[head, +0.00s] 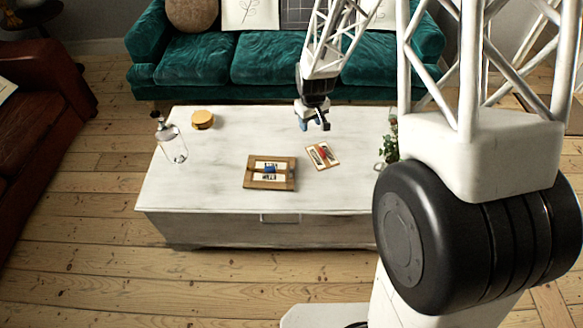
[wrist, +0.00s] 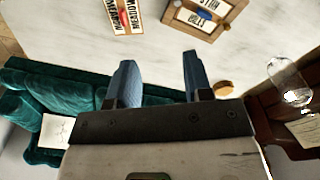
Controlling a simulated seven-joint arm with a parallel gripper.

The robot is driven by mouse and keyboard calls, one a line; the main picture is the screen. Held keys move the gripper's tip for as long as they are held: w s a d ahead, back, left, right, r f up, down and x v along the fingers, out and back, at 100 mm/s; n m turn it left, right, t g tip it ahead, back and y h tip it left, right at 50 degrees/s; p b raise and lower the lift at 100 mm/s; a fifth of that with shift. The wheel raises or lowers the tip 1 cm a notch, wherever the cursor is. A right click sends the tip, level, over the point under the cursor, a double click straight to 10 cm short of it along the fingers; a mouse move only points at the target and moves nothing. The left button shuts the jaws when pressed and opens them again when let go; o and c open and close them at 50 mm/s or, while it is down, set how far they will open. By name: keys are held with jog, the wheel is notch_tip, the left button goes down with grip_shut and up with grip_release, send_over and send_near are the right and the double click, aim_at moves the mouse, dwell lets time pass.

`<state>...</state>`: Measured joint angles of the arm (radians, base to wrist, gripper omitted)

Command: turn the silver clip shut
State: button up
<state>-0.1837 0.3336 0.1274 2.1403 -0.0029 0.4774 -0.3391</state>
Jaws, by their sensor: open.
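My gripper (head: 314,122) hangs above the back middle of the white table, open and empty. In the wrist view its two blue fingers (wrist: 158,76) stand wide apart with only tabletop between them. No silver clip can be picked out clearly. A clear glass jar (head: 173,147) with a greyish top (head: 163,128) stands at the table's left, well away from my gripper. It also shows at the right of the wrist view (wrist: 289,82). Any clip on it is too small to make out.
A wooden-framed board (head: 250,182) with a blue piece lies front middle. A smaller lettered board (head: 314,162) with a red piece lies right of it, near my gripper. A round yellowish object (head: 202,119) sits back left; a plant (head: 388,150) stands at the right edge.

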aim_at(291, 168)
jog(key=w+a+f, duration=0.1)
jog(key=a+f, duration=0.1)
jog(key=f, duration=0.5)
jog(key=w+a+f+n, duration=0.1)
jog(key=w+a+f, duration=0.1)
jog(key=f, duration=0.6)
jog(key=w+a+f+n, duration=0.1)
jog(key=a+f, duration=0.1)
jog(key=f, duration=0.5)
jog(key=shift+w+a+f+g, duration=0.1)
jog(key=shift+w+f+g, duration=0.05)
jog(key=shift+g, duration=0.25)
jog(key=shift+f, duration=0.2)
jog(key=shift+f, duration=3.7)
grip_shut()
